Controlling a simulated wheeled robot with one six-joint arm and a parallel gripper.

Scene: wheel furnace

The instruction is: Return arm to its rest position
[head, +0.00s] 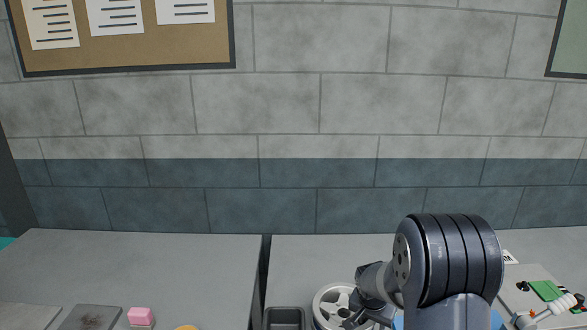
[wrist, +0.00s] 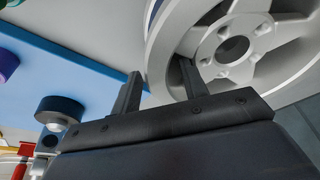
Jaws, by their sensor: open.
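The wheel (head: 330,300) shows at the bottom, left of the arm. My gripper's fingertips are not clear there.
A blue board (wrist: 85,85) with a dark round knob (wrist: 60,112) lies left of my gripper. A dark tray (head: 285,317) sits left of the wheel. A pink block (head: 140,315) is on the left table (head: 150,260). A green board (head: 548,290) with small parts lies right of my arm.

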